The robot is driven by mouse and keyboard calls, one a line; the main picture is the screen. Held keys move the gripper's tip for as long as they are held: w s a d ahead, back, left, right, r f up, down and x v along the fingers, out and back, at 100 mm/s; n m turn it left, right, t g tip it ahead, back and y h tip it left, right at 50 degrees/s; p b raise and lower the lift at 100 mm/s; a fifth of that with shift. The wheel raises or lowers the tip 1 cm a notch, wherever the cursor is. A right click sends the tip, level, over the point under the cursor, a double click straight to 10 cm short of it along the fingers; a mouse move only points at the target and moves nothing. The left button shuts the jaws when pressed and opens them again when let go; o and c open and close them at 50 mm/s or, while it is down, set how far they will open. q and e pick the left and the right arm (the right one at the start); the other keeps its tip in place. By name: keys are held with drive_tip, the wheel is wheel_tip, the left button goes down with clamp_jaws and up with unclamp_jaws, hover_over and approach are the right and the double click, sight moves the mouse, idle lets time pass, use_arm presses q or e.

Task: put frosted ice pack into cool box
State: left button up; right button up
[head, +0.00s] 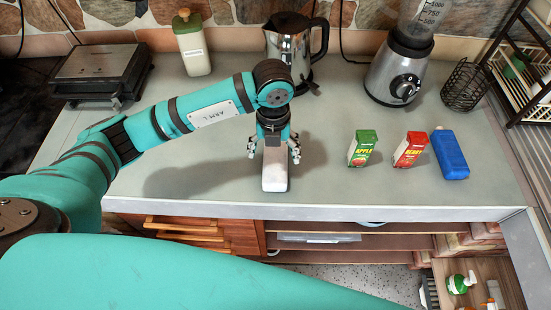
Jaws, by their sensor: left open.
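A pale, whitish block that looks like the frosted ice pack (274,176) lies on the grey countertop near its front edge. My left gripper (274,154) is over the far part of the block and points down. Its fingers are open, one on each side of the block; I cannot tell whether they touch it. The far end of the block is partly hidden by the gripper. I cannot make out a cool box in this view. My right gripper is not in view.
A green apple carton (362,149), a red berry carton (410,150) and a blue ice-pack-like block (450,154) stand to the right. A kettle (288,45), blender (400,70), green-lidded container (192,45) and grill (103,72) stand behind. The counter's front edge (330,213) is close.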

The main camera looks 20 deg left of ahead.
sight(276, 158)
use_arm(q)
drive_tip(key=f+p, duration=0.1)
drive_tip(key=f, duration=0.2)
drive_tip(key=shift+w+d+f+p, duration=0.15)
drive_tip(key=shift+w+f+p, duration=0.05)
drive_tip(key=shift+f+p, duration=0.2)
drive_tip(key=shift+f, duration=0.5)
drive_tip(key=c, duration=1.6)
drive_tip(key=shift+c, duration=0.5)
drive_tip(key=shift+r, duration=0.1)
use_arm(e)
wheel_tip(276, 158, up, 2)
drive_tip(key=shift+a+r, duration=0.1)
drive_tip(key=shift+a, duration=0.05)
use_arm(q)
drive_tip(key=shift+w+r, duration=0.1)
